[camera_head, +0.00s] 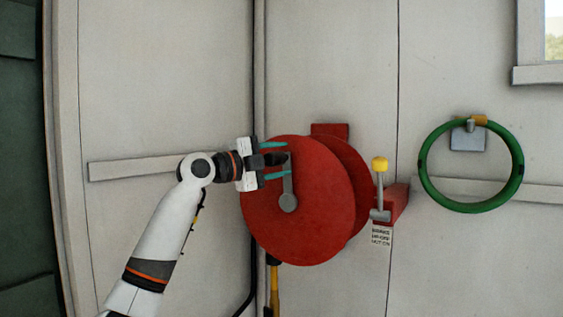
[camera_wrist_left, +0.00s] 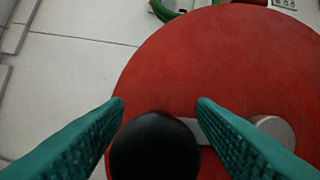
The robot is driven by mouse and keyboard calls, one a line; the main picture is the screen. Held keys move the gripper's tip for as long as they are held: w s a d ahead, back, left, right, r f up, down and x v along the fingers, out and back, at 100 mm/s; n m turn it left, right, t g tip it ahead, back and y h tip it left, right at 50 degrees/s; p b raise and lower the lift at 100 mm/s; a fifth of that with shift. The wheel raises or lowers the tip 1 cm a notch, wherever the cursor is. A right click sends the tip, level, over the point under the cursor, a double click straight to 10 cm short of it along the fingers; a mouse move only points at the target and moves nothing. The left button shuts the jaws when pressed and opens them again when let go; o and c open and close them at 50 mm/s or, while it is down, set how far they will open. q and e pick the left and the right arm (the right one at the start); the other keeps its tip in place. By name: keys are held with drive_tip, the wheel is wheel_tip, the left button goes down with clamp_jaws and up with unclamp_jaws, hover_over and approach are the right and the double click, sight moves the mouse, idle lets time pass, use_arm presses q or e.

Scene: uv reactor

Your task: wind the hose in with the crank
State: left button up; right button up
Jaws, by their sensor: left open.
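A red hose reel (camera_head: 320,220) is mounted on the white wall in the middle of the head view. A grey crank arm (camera_head: 288,187) runs up from its hub, with a black knob (camera_head: 274,159) at the upper end. My left gripper (camera_head: 273,160) is open at the knob, one teal finger above it and one below. In the left wrist view the black knob (camera_wrist_left: 154,147) lies between the two spread fingers (camera_wrist_left: 160,102), with gaps beside it. The red disc (camera_wrist_left: 220,60) and grey hub (camera_wrist_left: 273,131) show behind. My right gripper is not in view.
A small red box with a yellow-knobbed lever (camera_head: 380,185) is on the wall just right of the reel, above a printed label (camera_head: 381,236). A coiled green hose (camera_head: 424,178) hangs further right. A yellow nozzle-like piece (camera_head: 274,290) hangs below the reel.

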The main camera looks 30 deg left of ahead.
use_arm(q)
drive_tip(key=b+v, duration=0.4)
drive_tip(key=v, duration=0.7)
drive_tip(key=shift+s+d+b, duration=0.15)
drive_tip(key=shift+d+b, duration=0.2)
